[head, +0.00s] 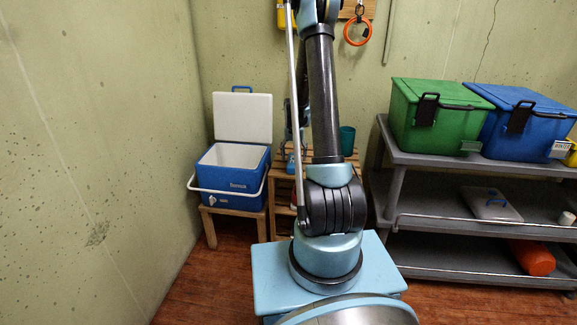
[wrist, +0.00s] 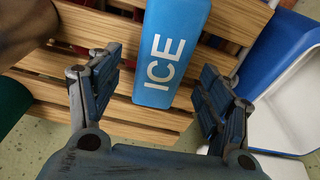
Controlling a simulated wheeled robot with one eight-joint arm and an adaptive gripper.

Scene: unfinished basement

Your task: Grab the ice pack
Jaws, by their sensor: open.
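The ice pack (wrist: 168,48) is a blue block with white "ICE" lettering. It lies on the wooden slats of a small stand (wrist: 110,25) in the wrist view, its far end cut off by the top edge. My gripper (wrist: 160,70) is open, with one finger on each side of the pack's near end. Gaps show between the pack and both fingers in the picture; I cannot tell the height difference. In the head view my arm hides much of the slatted stand (head: 284,170) and most of my gripper.
A blue cooler (head: 232,178) with its white lid raised stands left of the slatted stand; its edge shows at right in the wrist view (wrist: 278,50). A teal cup (head: 347,140) is on the stand's right. A grey shelf (head: 400,158) holds green and blue bins at right.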

